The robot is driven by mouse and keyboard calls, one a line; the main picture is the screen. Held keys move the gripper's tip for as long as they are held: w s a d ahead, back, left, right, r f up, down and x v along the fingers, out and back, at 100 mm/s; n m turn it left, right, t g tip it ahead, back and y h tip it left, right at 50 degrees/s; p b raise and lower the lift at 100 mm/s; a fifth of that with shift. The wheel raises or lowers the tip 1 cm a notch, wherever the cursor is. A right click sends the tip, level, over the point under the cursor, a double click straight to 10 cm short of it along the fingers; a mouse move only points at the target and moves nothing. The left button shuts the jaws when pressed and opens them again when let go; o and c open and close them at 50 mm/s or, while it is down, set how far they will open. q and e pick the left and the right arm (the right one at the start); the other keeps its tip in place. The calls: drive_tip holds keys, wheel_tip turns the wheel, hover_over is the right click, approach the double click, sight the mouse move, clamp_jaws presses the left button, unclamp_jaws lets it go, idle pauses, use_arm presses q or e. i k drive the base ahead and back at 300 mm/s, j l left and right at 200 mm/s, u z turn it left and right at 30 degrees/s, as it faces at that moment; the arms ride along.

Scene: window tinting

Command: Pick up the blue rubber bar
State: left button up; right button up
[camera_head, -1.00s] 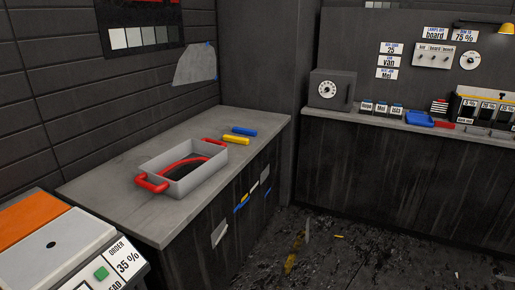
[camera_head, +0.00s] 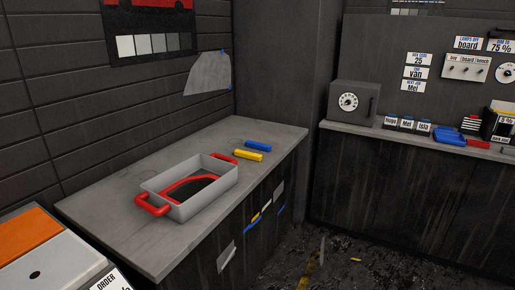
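The blue rubber bar (camera_head: 258,147) lies flat on the grey counter, near its far right part. A yellow bar (camera_head: 249,156) lies just in front of it, close beside it. Neither of my grippers shows in the head view, so nothing is seen holding or touching the blue bar.
A grey tray (camera_head: 217,191) with red handles stands on the counter (camera_head: 130,241), left of the bars, with a dark, red-edged piece inside. A safe (camera_head: 352,102) and a blue scoop-like item (camera_head: 449,136) are on the right bench. The counter's far right end is clear.

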sight(253, 144)
drive_tip(key=i+l, duration=0.2)
drive_tip(key=i, duration=0.2)
drive_tip(key=i+l+z, duration=0.1)
drive_tip(key=i+l, duration=0.15)
drive_tip(key=i, duration=0.15)
drive_tip(key=i+l, duration=0.2)
drive_tip(key=i, duration=0.25)
drive_tip(key=i+l, duration=0.2)
drive_tip(key=i, duration=0.2)
drive_tip(key=z, duration=0.05)
